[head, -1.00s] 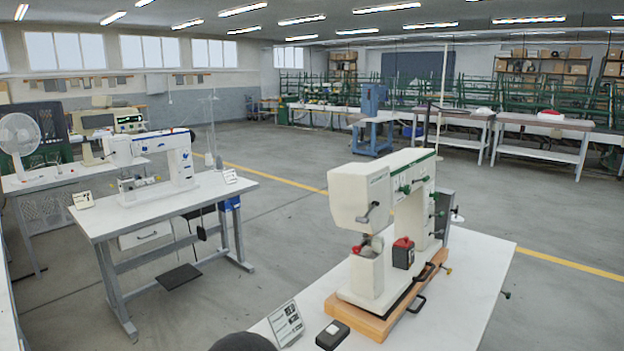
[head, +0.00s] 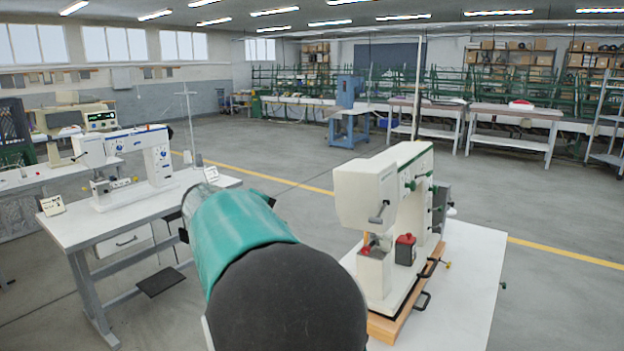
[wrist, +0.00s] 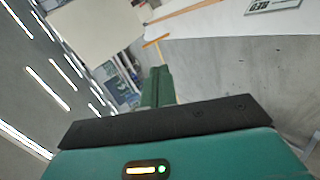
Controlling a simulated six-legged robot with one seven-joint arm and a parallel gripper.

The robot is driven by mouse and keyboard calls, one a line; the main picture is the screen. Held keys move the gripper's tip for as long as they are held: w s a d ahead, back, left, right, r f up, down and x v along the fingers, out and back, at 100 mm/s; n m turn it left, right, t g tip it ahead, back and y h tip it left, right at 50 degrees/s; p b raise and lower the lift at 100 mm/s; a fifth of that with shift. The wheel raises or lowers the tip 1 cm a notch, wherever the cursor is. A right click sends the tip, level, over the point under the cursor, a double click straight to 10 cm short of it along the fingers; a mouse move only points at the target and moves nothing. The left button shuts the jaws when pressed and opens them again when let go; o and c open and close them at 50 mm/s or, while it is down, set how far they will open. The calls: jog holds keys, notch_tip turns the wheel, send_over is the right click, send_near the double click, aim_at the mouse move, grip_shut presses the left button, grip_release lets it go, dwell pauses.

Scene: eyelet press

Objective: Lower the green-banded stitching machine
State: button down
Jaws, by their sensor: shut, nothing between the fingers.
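The green-banded stitching machine (head: 408,210) stands at right in the head view, white with a green stripe along its top and green knobs on its side. It sits on a wooden base (head: 390,328) on a white table. A grey lever (head: 379,212) is on the front of its head, with a small orange part (head: 366,240) below. My teal and black arm fills the lower middle, left of the machine, and my gripper is hidden there. In the wrist view my gripper (wrist: 157,85) shows as green fingers, shut and empty, apart from a pale block at upper left.
A black box with a red button (head: 405,249) is on the machine's base. A blue-striped machine (head: 125,165) stands on a separate table (head: 90,222) at left. A card (wrist: 275,5) shows in the wrist view. Open floor lies behind both tables.

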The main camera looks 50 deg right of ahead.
jog(key=w+d+r+g+h, duration=0.35)
jog(key=w+d+h, duration=0.25)
jog(key=w+d, duration=0.3)
jog(key=s+d+r, duration=0.1)
jog(key=s+d, duration=0.5)
jog(key=d, duration=0.5)
jog(key=shift+s+d+r+n+t+h, duration=0.2)
jog(key=shift+d+n+t+h, duration=0.1)
jog(key=shift+d+n+t, duration=0.15)
jog(key=shift+s+a, duration=0.1)
